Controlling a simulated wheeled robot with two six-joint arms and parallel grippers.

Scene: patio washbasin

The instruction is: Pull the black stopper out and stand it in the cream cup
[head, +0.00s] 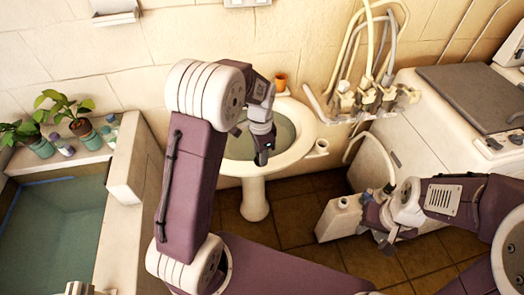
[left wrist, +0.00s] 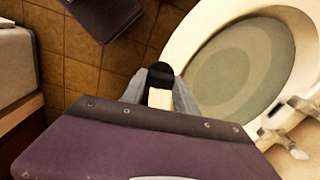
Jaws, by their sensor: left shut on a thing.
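My left gripper (head: 262,152) points down over the front of the white washbasin (head: 304,122) in the head view. In the left wrist view my left gripper (left wrist: 158,88) is shut on a dark piece with a rounded black top, which looks like the black stopper (left wrist: 160,70). A pale block shows between the fingers below it. The stopper cannot be made out in the head view. A small cream cup-like thing (head: 318,147) is at the basin's right side, apart from my left gripper. My right gripper (head: 384,243) is low at the right; its jaws are unclear.
Greenish water (head: 279,135) shows in the basin. A small orange pot (head: 281,82) stands on its back rim. Taps and hoses (head: 368,95) are at the right, near a white cabinet (head: 388,140). A white canister (head: 338,218) stands on the floor. Potted plants (head: 67,108) are left.

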